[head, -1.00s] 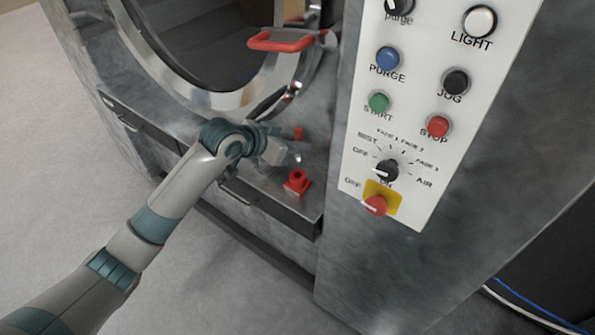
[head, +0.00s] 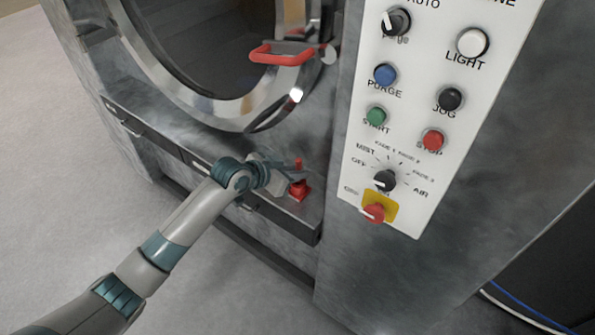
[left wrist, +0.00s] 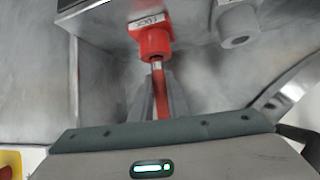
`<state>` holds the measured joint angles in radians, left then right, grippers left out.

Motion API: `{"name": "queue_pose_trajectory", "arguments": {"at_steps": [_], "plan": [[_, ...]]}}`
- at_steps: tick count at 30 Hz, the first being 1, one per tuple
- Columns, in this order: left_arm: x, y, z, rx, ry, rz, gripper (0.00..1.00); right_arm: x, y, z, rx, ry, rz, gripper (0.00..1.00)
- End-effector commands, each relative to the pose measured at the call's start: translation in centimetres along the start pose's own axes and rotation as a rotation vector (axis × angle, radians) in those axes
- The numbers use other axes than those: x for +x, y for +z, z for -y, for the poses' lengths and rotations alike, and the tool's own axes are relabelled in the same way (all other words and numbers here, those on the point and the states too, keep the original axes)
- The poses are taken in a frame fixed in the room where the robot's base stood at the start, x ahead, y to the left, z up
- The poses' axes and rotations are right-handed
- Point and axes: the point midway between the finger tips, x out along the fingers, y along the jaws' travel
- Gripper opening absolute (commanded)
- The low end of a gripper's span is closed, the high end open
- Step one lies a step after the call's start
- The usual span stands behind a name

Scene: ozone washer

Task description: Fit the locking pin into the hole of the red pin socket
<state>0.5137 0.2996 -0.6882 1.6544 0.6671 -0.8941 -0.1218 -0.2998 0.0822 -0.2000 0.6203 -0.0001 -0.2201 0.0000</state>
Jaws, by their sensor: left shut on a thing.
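The red pin socket (head: 300,191) stands on the grey ledge below the round door. In the left wrist view the socket (left wrist: 154,38) is at top centre with a white label on it. My left gripper (head: 291,177) is right beside the socket, shut on the locking pin. The pin's red body (left wrist: 161,98) shows between the fingers (left wrist: 160,88), and its short metal end (left wrist: 157,65) points at the socket. The metal end meets the socket's near edge in the picture; I cannot tell whether it is inside the hole. The right gripper is not in view.
The round door with its red handle (head: 280,54) is above the ledge (head: 310,211). A white control panel (head: 420,110) with knobs and buttons is to the right. A grey cylinder (left wrist: 238,24) is right of the socket in the left wrist view.

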Motion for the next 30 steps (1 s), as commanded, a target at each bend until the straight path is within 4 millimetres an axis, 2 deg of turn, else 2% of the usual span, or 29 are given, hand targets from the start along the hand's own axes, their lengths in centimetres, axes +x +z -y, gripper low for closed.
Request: {"name": "queue_pose_trajectory", "arguments": {"at_steps": [15, 16, 18, 30], "plan": [[0.57, 0.83, 0.0, 0.001, 0.0, -0.001, 0.0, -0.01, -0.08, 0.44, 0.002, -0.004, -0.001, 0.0], [0.53, 0.78, 0.0, 0.001, 0.0, -0.001, 0.21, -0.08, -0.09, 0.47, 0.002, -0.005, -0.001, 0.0], [0.52, 0.78, 0.0, 0.001, 0.0, 0.0, 0.33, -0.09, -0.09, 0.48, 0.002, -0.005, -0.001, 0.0], [0.3, 0.45, 0.01, 0.001, 0.0, 0.0, 0.33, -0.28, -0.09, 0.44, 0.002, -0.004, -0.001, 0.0]]}}
